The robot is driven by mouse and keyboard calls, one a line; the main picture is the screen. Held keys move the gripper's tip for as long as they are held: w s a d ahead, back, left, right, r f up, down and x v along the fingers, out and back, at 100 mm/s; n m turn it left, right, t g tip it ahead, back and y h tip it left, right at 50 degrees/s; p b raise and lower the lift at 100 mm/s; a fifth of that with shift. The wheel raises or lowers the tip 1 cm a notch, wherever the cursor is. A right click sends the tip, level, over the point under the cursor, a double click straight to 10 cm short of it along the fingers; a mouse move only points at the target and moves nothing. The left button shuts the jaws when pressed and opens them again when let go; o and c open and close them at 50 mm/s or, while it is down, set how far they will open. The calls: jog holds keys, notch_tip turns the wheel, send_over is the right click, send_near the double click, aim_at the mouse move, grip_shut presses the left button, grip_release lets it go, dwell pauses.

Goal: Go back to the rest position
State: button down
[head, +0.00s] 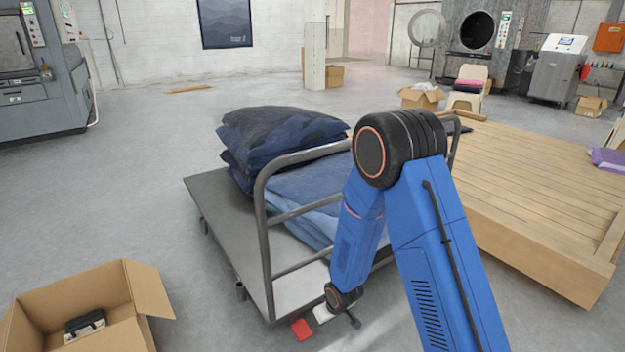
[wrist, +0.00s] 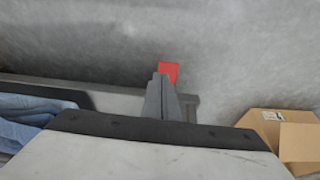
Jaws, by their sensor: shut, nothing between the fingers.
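My gripper (wrist: 163,82) is shut and empty in the wrist view, its grey fingers close together beyond the white housing. A red piece (wrist: 169,71) shows right at the fingertips; I cannot tell whether it is part of the gripper. In the head view my blue arm rises at the lower right, bends at a black elbow and hangs down in front of the cart's handle. The gripper (head: 311,320) is low there, beside the cart's near end, small and partly hidden by the wrist.
A flat cart (head: 215,205) carries folded blue fabric (head: 310,195) and dark cushions (head: 275,135); its rail (head: 262,215) is close to my arm. An open cardboard box (head: 140,290) stands at lower left. A wooden platform (head: 530,180) is at right.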

jog(key=s+d+r+m, duration=0.1)
jog(key=s+d+r, duration=0.1)
jog(key=d+r, duration=0.5)
jog(key=s+d+r+m+t+h, duration=0.1)
jog(key=s+d+r, duration=0.15)
jog(key=r, duration=0.95)
jog(key=s+d+r+m, duration=0.1)
jog(key=d+r, duration=0.4)
jog(key=r, duration=0.4)
jog(key=s+d+r+m, duration=0.1)
jog(key=s+d+r, duration=0.2)
jog(key=s+r, duration=0.2)
jog(key=s+d+r+m, duration=0.1)
jog(key=s+d+r, duration=0.2)
jog(key=s, duration=0.9)
jog(key=s+d+r+m, duration=0.1)
jog(key=s+d+r, duration=0.2)
jog(key=s+r, duration=0.4)
jog(key=shift+s+d+h, duration=0.25)
jog(key=shift+s+h, duration=0.15)
jog(key=shift+s, duration=0.25)
jog(key=shift+r, duration=0.1)
